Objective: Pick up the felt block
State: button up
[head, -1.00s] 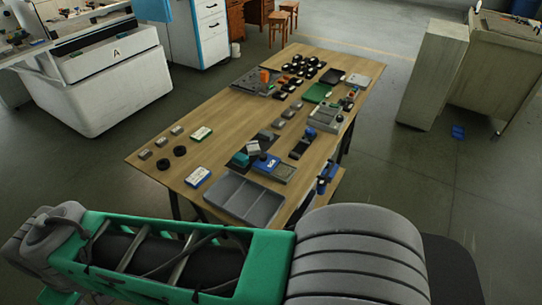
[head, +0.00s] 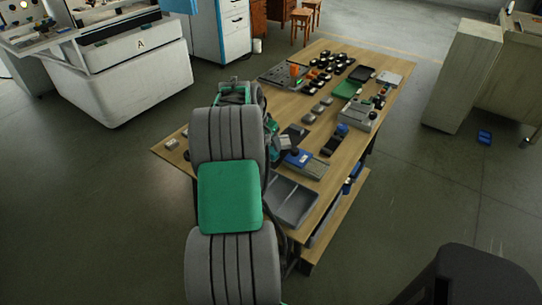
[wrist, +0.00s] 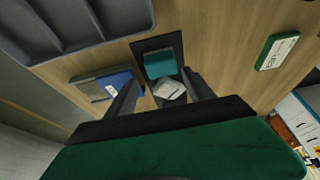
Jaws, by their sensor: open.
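In the wrist view a teal block (wrist: 160,63) and a pale grey block (wrist: 169,89) sit close together on a dark mat (wrist: 150,45) on the wooden table. I cannot tell for sure which of them is the felt block. My gripper (wrist: 160,77) is open, its two dark fingers on either side of these blocks in the picture, with nothing held. Its height above them is hard to judge. In the head view my arm hides most of the gripper and the blocks.
A grey divided tray (head: 293,203) lies on the table's near end; it also shows in the wrist view (wrist: 97,42). A blue-and-grey box (wrist: 105,86) lies left of the mat. A green-and-white box (wrist: 277,51) lies to the right, with bare wood between.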

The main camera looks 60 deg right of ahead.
aim_at(271, 150)
jog(key=x, duration=0.6)
jog(key=shift+w+d+f+p, duration=0.1)
jog(key=shift+f+p, duration=0.2)
jog(key=shift+p, duration=0.05)
jog(key=shift+c, duration=0.3)
jog(key=c, duration=1.1)
